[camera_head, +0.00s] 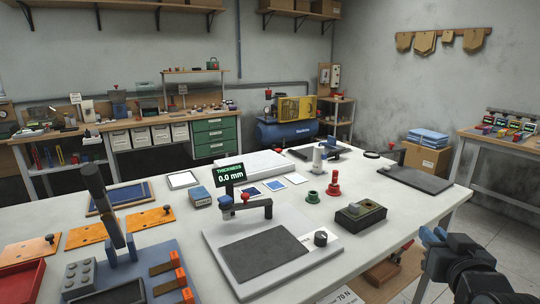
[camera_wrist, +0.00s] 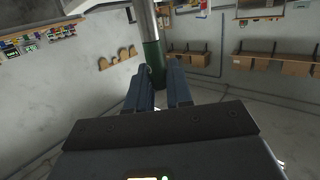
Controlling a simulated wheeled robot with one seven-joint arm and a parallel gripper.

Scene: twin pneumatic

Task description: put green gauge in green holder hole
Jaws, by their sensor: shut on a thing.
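My gripper (camera_wrist: 158,92) is shut on the green gauge (camera_wrist: 153,60), a cylinder with a dark green part and a grey metal part, seen between the blue fingers in the wrist view. In the head view my gripper (camera_head: 440,240) is at the lower right, beyond the white table's right edge. The gauge cannot be made out there. A small green flanged piece, which looks like the green holder (camera_head: 313,197), stands on the table, left of and apart from my gripper. Its hole is too small to see clearly.
A red flanged piece with an upright stem (camera_head: 333,186) stands close to the right of the green holder. A dark box (camera_head: 360,215) lies in front of them. A thickness gauge stand (camera_head: 262,250) is to the left. A dark flat pad (camera_head: 415,179) lies behind right.

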